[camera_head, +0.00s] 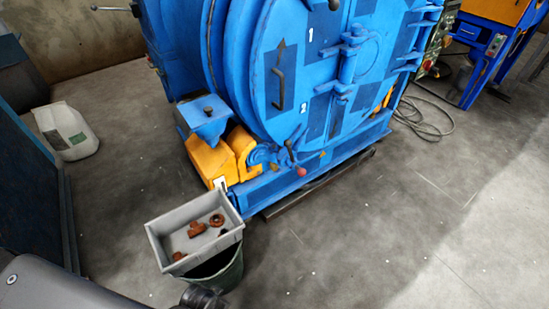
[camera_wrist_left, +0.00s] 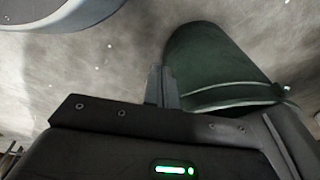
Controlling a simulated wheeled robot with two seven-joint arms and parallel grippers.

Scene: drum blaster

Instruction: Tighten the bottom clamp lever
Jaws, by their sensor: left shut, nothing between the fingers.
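The blue drum blaster (camera_head: 300,80) stands at the back with its round door shut. Low on the door's rim is a clamp lever with a red knob (camera_head: 301,171); its arm slants down to the right. I cannot tell how tight it is. My left arm comes in at the bottom left of the head view, far in front of the lever. My left gripper shows in the left wrist view (camera_wrist_left: 162,86), shut and empty, with its fingers beside a dark green bucket (camera_wrist_left: 215,65). My right gripper is in neither view.
A grey tray (camera_head: 153,236) with several rusty parts sits over the green bucket (camera_head: 225,273) in front of the machine. A white jug (camera_head: 66,131) stands at the left. A cable (camera_head: 425,122) lies on the floor at the right. The floor at the front right is clear.

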